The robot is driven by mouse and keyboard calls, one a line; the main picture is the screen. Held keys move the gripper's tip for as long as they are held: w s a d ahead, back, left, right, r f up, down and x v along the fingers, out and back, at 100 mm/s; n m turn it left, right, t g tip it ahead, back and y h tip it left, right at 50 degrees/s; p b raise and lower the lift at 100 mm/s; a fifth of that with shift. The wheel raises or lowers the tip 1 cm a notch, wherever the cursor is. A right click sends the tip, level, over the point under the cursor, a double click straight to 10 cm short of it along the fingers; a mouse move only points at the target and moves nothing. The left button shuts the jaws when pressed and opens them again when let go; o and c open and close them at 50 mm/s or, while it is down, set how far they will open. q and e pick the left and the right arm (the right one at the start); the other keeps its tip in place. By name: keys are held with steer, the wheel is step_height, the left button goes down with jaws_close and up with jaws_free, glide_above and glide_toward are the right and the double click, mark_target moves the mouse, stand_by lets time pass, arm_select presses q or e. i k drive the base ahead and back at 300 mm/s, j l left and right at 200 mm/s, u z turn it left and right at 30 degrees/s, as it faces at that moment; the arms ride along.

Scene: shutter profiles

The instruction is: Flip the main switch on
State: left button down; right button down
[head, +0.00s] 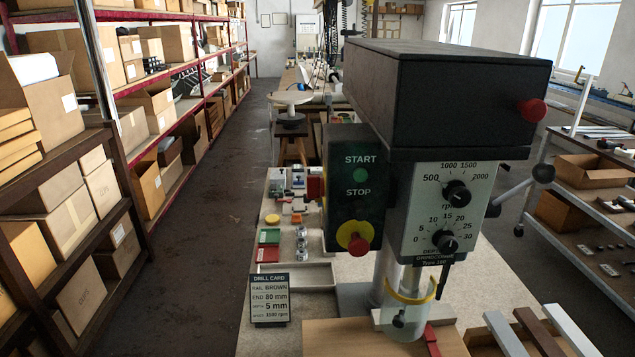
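A drill press with a dark head (430,85) stands on the bench in front of me. Its side box (350,205) carries a START label, a green button (361,175), a STOP label and a red knob on a yellow base (356,243). The front panel has an upper rpm dial (457,192) and a lower dial (445,241). A red knob (531,110) sticks out of the head's right side. No part is labelled as the main switch, and I cannot tell its position. Neither gripper is in view.
A drill card (269,299) stands at the bench's front left, near small parts and trays. A wooden board (330,338) and several profiles (540,330) lie below the drill. Shelves with boxes (60,200) line the left. A trolley (590,190) stands right. The left aisle is clear.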

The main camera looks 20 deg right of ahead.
mark_target(315, 184)
steer(key=i+j+z, duration=0.1)
steer(key=z, duration=0.25)
steer(key=j+z, duration=0.35)
steer(key=i+j+z, duration=0.1)
steer(key=j+z, duration=0.25)
steer(key=l, duration=0.1)
